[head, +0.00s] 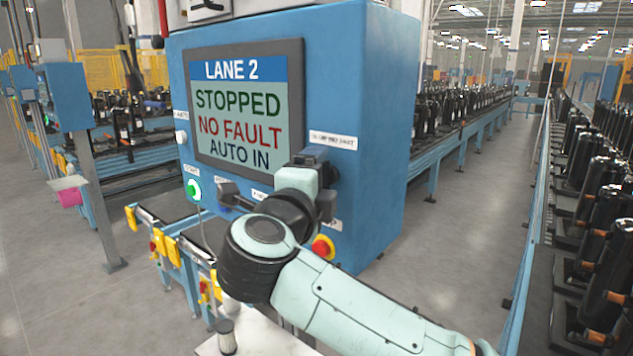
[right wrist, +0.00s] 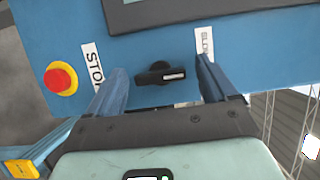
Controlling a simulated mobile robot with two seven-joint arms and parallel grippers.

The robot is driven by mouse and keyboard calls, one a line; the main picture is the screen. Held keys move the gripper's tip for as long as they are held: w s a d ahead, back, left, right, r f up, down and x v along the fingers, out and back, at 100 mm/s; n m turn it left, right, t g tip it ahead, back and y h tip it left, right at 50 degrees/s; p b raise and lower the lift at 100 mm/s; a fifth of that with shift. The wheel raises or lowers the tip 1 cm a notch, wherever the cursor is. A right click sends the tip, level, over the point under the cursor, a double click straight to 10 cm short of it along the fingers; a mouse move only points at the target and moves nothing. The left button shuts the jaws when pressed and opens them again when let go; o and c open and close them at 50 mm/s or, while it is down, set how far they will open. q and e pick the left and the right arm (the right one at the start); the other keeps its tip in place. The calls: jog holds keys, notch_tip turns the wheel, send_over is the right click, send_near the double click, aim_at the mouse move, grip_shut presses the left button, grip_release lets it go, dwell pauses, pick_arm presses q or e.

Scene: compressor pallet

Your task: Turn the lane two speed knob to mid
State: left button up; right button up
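The lane 2 control box (head: 370,110) is blue with a screen (head: 245,105) reading LANE 2, STOPPED, NO FAULT, AUTO IN. In the right wrist view a black knob (right wrist: 160,73) sits on the blue panel, its white mark pointing right toward a label that seems to read SLOW (right wrist: 205,40). My right gripper (right wrist: 160,66) is open, with one finger on each side of the knob and gaps showing on both sides. In the head view my right arm and gripper (head: 297,183) cover the knob. My left gripper is not in view.
A red stop button (head: 322,247) on a yellow base is close to my right wrist; it also shows in the right wrist view (right wrist: 61,79). A green start button (head: 194,190) is at the panel's left. Conveyor lanes with black units (head: 600,230) run along the right, with open floor between.

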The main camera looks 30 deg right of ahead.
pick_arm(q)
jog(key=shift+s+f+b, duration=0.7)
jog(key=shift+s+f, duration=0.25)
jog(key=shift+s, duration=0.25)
pick_arm(e)
jog(key=v, duration=1.3)
jog(key=shift+s+a, duration=0.15)
jog(key=shift+s, duration=0.05)
